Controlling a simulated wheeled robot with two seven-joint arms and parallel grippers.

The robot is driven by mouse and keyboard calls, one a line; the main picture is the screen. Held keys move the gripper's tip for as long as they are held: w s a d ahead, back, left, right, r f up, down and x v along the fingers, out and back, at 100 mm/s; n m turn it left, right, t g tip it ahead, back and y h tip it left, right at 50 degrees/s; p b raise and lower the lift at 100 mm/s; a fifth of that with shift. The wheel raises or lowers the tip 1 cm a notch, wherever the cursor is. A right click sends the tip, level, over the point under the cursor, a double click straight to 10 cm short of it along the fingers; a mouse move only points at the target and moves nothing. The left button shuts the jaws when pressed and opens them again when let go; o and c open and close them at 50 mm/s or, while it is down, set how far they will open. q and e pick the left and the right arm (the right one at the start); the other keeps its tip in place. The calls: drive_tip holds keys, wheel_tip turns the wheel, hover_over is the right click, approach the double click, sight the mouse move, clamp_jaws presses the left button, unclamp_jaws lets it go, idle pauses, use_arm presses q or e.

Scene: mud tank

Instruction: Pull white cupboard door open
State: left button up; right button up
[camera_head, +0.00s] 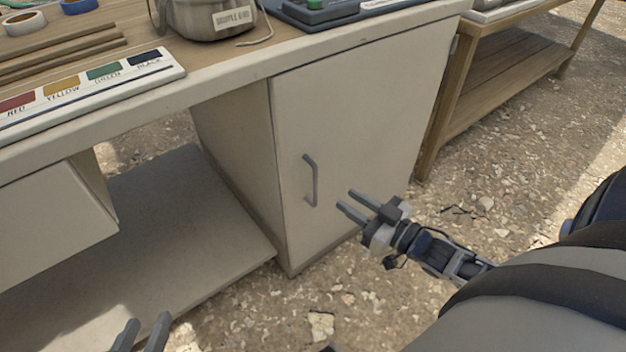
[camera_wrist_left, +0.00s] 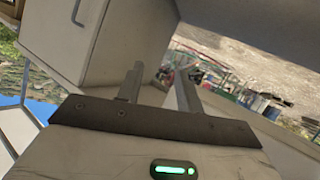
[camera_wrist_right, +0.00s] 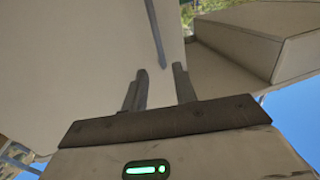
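The white cupboard door (camera_head: 365,120) appears shut under the right part of the workbench. Its grey vertical bar handle (camera_head: 311,180) is near the door's left edge. My right gripper (camera_head: 346,202) is open and empty, in front of the door and just right of the handle, apart from it. In the right wrist view the handle (camera_wrist_right: 155,35) lies ahead of the fingers (camera_wrist_right: 159,74). My left gripper (camera_head: 140,335) is open and empty at the bottom left, well away from the door. The left wrist view also shows a grey handle (camera_wrist_left: 76,12) on a pale panel.
The workbench top (camera_head: 290,52) carries a colour-label board (camera_head: 90,88), tape rolls (camera_head: 25,22) and a grey bag (camera_head: 215,15). An open shelf space (camera_head: 170,225) lies left of the cupboard. A wooden table (camera_head: 505,80) stands at the right. The gravel floor before the door is clear.

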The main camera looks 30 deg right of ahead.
drive_tip(key=b, duration=0.3)
hover_over(315, 203)
drive_tip(key=shift+w+d, duration=0.1)
drive_tip(key=shift+w, duration=0.15)
use_arm(q)
drive_tip(key=shift+w+d+r+t+h, duration=0.1)
drive_tip(key=shift+d+r+t+h, duration=0.15)
drive_tip(key=shift+r, duration=0.25)
drive_tip(key=shift+w+d+r+t+h, duration=0.1)
drive_tip(key=shift+d+r+t+h, duration=0.05)
drive_tip(key=shift+r+t+h, duration=0.3)
use_arm(e)
clamp_jaws()
